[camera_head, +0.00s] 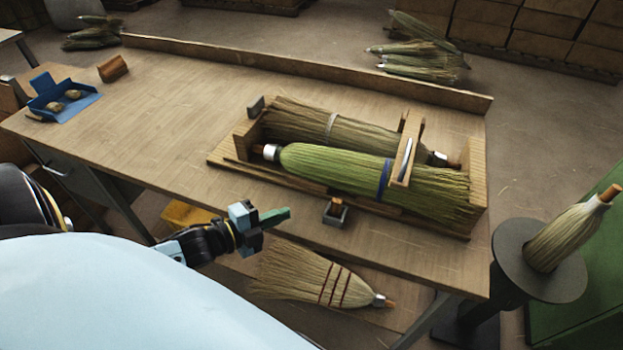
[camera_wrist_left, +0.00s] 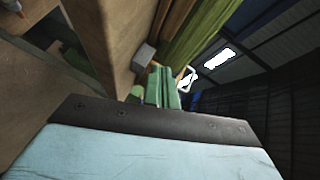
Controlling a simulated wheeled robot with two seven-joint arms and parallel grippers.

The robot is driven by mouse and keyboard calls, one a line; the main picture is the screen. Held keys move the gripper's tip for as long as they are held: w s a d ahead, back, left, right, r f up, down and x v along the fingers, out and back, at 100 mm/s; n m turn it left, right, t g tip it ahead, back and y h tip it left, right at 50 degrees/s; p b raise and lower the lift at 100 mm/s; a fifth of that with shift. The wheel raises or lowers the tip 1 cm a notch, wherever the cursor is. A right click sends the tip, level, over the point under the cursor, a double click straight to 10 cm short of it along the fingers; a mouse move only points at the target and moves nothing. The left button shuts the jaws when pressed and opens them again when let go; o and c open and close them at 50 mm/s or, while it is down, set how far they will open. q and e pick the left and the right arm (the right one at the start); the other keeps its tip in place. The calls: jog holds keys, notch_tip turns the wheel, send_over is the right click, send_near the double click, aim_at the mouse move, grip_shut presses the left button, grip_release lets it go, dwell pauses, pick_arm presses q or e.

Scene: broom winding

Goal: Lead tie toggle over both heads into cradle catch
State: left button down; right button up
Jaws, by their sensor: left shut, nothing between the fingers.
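A wooden cradle (camera_head: 215,158) on the bench holds two broom heads side by side. The near head (camera_head: 330,168) is green with a blue band; the far head (camera_head: 300,117) is duller with a pale band. A small dark holder with an orange-brown piece (camera_head: 337,208), possibly the toggle, sits at the bench's front edge. A grey block (camera_head: 256,106) at the cradle's back left may be the catch. My left gripper (camera_head: 275,217), with green fingers, is shut and empty, left of the holder and apart from it. Its fingers (camera_wrist_left: 160,88) also show in the left wrist view. My right gripper is out of view.
A wooden bracket (camera_head: 408,150) stands across the cradle's right part. A blue dustpan (camera_head: 62,98) lies at the bench's left. A finished broom (camera_head: 315,277) lies below the front edge. A round stand (camera_head: 555,285) holds another broom. The bench's middle left is clear.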

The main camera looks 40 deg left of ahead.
pick_arm(q)
jog(key=a+m+h, duration=0.1)
jog(key=a+r+m+h, duration=0.1)
jog(key=m, duration=0.1)
jog(key=r+m+h, duration=0.1)
jog(key=m, duration=0.1)
jog(key=shift+s+a+r+t+h, duration=0.25)
jog(key=shift+s+a+t+h, duration=0.05)
jog(key=shift+s+a, duration=0.1)
send_near(327, 175)
jog(key=d, duration=0.1)
jog(key=w+d, duration=0.1)
jog(key=d, duration=0.2)
jog(key=shift+w+b, duration=0.3)
jog(key=shift+w+a, duration=0.15)
jog(key=shift+w, duration=0.35)
jog(key=shift+w+a, duration=0.15)
jog(key=shift+w, duration=0.35)
jog(key=shift+w+a, duration=0.2)
jog(key=shift+w, duration=0.55)
